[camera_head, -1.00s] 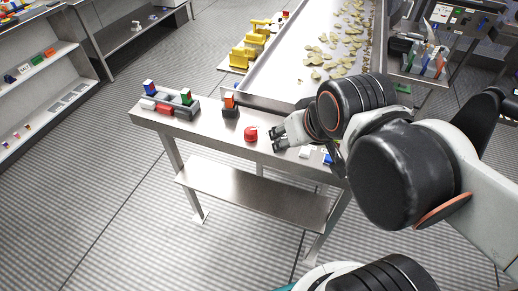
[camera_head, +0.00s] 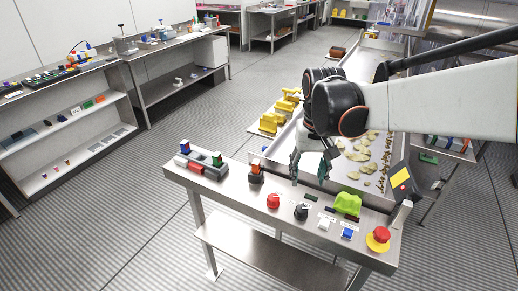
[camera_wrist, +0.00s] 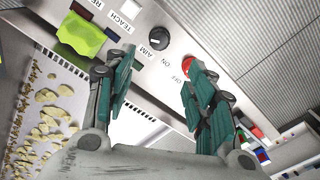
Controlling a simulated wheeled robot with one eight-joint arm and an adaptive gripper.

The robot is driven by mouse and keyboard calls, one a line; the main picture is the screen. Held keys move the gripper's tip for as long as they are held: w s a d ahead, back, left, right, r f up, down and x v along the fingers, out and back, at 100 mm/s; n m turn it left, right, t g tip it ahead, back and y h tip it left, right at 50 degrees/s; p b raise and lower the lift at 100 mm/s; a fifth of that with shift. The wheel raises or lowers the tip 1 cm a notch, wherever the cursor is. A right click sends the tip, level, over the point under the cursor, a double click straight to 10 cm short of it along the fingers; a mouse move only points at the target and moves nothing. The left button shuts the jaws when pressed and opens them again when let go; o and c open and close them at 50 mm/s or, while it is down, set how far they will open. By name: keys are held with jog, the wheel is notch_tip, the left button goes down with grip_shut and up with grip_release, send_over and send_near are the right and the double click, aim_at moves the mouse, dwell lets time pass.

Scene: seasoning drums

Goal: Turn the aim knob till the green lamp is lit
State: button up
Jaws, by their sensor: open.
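The aim knob (camera_head: 301,212) is a black dial on the steel panel, right of a red knob (camera_head: 273,201). In the wrist view the aim knob (camera_wrist: 158,39) has a white mark and the word AIM beside it. My gripper (camera_head: 309,168) is open and empty, pointing down above and behind the panel, apart from the knob. In the wrist view my gripper's (camera_wrist: 160,62) green-padded fingers stand wide, with the knob beyond their tips. A small dark green rectangle (camera_head: 311,197) lies behind the knob; I cannot tell whether it is a lamp, and no lit green lamp is clear.
A lamp block (camera_head: 203,166) stands at the left. A tray of chips (camera_head: 352,181) lies behind; a tilted screen (camera_head: 401,182) stands right.

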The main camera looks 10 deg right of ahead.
aim_at(302, 208)
jog(key=f+b, duration=0.4)
jog(key=f, duration=1)
jog(key=shift+w+f, duration=0.1)
jog(key=shift+w, duration=0.1)
jog(key=c, duration=1.1)
